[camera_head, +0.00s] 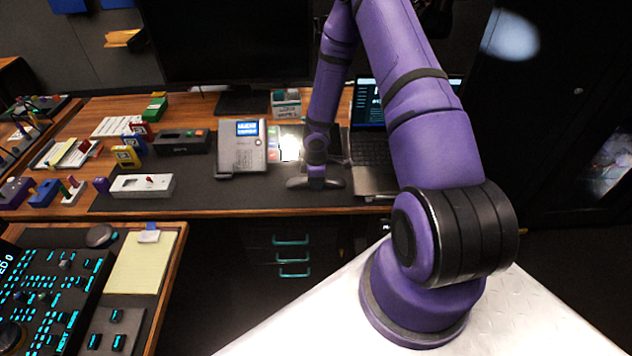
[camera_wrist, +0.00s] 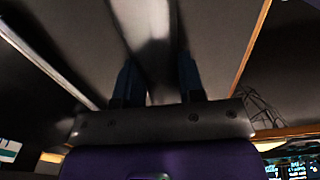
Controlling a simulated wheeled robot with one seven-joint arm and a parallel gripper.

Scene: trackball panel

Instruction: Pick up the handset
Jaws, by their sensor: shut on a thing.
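The grey desk phone (camera_head: 242,147) with a small blue screen sits on the dark desk mat, left of my gripper. My gripper (camera_head: 317,175) points down near the front of the desk, in front of the laptop's left side. It is shut on a long dark handset (camera_head: 333,184), which lies crosswise under the fingers. In the wrist view, the blurred handset (camera_wrist: 150,30) runs up between the two dark fingers of my gripper (camera_wrist: 158,72). Whether the handset touches the mat is hard to tell.
An open laptop (camera_head: 371,150) stands right of my gripper. A bright lit patch and small coloured items lie between phone and arm. Switch boxes (camera_head: 142,186) crowd the left of the desk. A notepad (camera_head: 142,262) lies on the nearer left surface.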

